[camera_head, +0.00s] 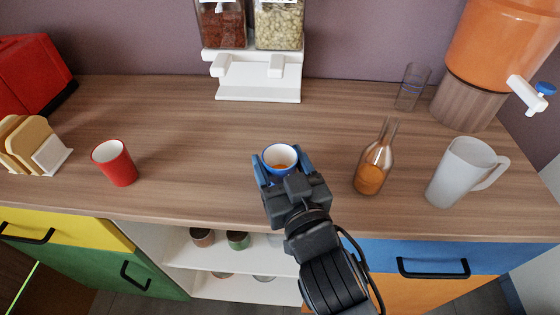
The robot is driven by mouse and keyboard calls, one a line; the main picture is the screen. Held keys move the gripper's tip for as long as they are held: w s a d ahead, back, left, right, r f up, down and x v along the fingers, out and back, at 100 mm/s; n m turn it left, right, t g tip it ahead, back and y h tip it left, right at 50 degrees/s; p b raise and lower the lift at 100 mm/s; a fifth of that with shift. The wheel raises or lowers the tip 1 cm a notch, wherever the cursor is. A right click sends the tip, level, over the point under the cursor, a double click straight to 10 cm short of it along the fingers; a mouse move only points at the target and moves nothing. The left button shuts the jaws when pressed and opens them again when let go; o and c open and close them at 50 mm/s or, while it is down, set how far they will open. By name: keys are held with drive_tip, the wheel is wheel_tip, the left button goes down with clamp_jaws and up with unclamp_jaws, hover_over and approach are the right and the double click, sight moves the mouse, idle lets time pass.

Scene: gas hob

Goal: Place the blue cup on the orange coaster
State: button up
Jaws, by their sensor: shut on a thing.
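I see no orange coaster in this view; the area under the cup and gripper is hidden.
A red cup (115,163) stands left. A bottle (373,166) with orange liquid and a white pitcher (463,172) stand right. A glass (411,88), an orange dispenser (502,40) and a white dispenser stand (258,82) are behind. The counter between the red cup and my gripper is clear.

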sight(282, 176)
drive_tip(key=shift+f, duration=0.25)
drive_tip(key=o, duration=1.3)
drive_tip(key=shift+c, duration=0.2)
drive_tip(key=shift+r, duration=0.1)
drive_tip(key=shift+s+d, duration=0.1)
drive_tip(key=shift+s, duration=0.15)
drive_tip(key=v, duration=0.2)
drive_tip(key=b+v, duration=0.1)
drive_tip(key=v, duration=0.4)
drive_tip(key=shift+s+a+r+b, duration=0.25)
drive_tip(key=shift+r+b, duration=0.05)
drive_tip(key=shift+b, duration=0.05)
